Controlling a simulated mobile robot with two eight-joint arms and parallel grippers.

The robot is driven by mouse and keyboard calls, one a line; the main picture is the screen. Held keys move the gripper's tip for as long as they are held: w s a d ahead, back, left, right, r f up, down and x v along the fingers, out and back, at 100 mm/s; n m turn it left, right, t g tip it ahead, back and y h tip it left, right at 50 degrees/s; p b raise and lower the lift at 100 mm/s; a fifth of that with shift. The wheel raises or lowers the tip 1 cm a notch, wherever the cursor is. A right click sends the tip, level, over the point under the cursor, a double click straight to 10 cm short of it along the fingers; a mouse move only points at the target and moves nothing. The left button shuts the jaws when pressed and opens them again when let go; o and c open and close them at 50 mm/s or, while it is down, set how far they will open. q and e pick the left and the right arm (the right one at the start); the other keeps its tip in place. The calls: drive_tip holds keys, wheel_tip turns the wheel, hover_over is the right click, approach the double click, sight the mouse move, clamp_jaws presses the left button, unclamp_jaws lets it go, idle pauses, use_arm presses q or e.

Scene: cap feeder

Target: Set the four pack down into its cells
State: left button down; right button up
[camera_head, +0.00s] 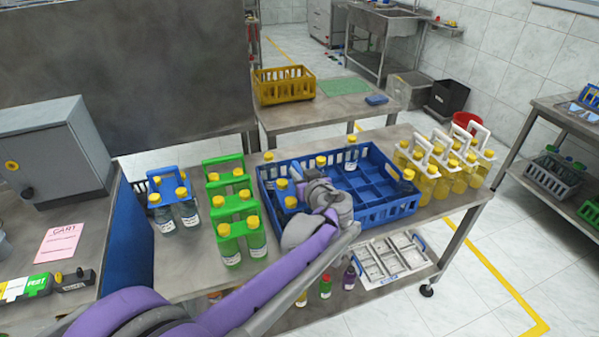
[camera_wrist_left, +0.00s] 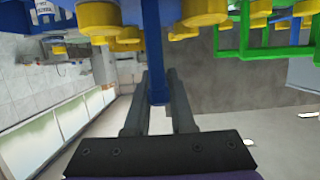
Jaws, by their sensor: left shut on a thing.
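My left gripper (camera_head: 318,190) is over the left half of the blue crate (camera_head: 375,216), reaching in from the lower left. In the left wrist view my left gripper (camera_wrist_left: 157,85) is shut on the blue handle (camera_wrist_left: 155,50) of a pack, with yellow caps (camera_wrist_left: 205,12) close around it. My gripper and wrist hide most of this pack in the head view, so I cannot tell how deep it sits. The crate's right cells (camera_head: 370,182) look empty. A bottle (camera_head: 351,153) with a yellow cap stands at its back. My right gripper is not in view.
Green carriers (camera_head: 240,228) and another blue carrier (camera_head: 162,182) with yellow-capped bottles stand left of the crate. White-handled packs of yellow bottles (camera_head: 425,185) stand close to its right. A yellow crate (camera_head: 284,84) is on the table behind.

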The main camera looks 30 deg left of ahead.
use_arm(q)
drive_tip(key=shift+f, duration=0.45)
idle(0.4)
drive_tip(key=c, duration=0.7)
unclamp_jaws()
drive_tip(key=shift+f, duration=0.1)
drive_tip(key=v, duration=1.1)
